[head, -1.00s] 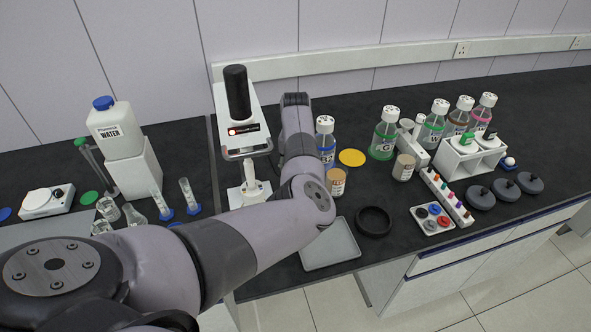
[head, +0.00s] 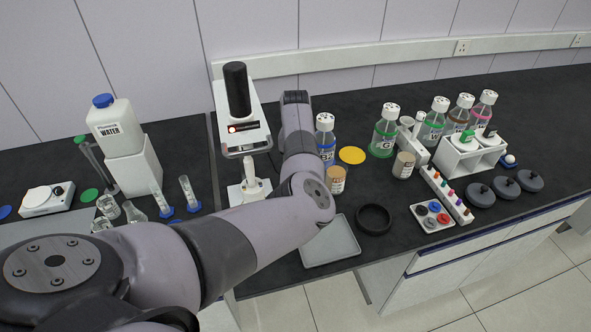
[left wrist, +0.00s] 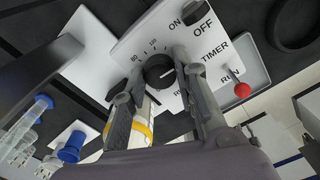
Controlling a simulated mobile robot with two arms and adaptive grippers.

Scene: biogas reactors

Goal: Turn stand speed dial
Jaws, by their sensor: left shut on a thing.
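The white stand (head: 243,112) stands at the back of the bench in the head view, with a black cylinder on its head and a small red spot on its front. In the left wrist view, its white panel (left wrist: 160,32) carries ON, OFF, TIMER and RUN labels. The black round speed dial (left wrist: 158,72) sits on this panel beside a number scale. My left gripper (left wrist: 160,66) is shut on the dial, one finger on each side. In the head view my arm hides the gripper and dial. My right gripper is not in view.
Labelled bottles (head: 385,130) and a white rack (head: 472,158) stand to the right. An empty grey tray (head: 330,242) lies near the front edge. A water jug (head: 115,128) stands at left.

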